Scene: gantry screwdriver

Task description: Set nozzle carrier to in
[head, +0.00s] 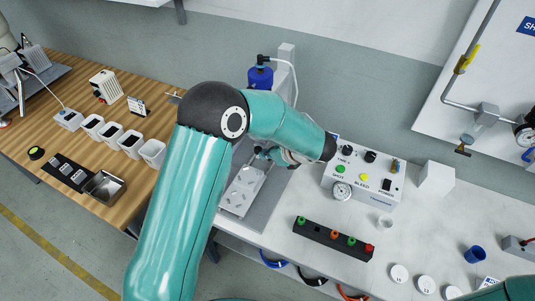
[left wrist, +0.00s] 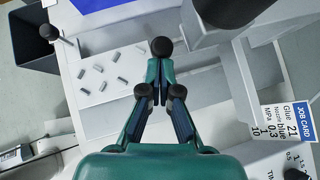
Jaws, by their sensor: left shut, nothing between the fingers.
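My left gripper (head: 268,155) is over the grey work plate (head: 238,198) at the gantry station, partly behind my own forearm. In the left wrist view its fingers (left wrist: 158,98) are shut and empty. A round black knob (left wrist: 161,46) shows just beyond the fingertips; I cannot tell whether they touch it. The gantry post (head: 286,55) carries a blue-bodied unit (head: 260,77) with a white hose; its lower part is hidden behind my arm. I cannot make out which part is the nozzle carrier or its position. My right gripper is out of view.
The control box (head: 362,185) stands close to the right of my left gripper. A job card (left wrist: 288,122) reads glue 21, nozzle blue. A black rack with coloured caps (head: 333,240) lies in front. White bins (head: 112,134) stand on the wooden bench.

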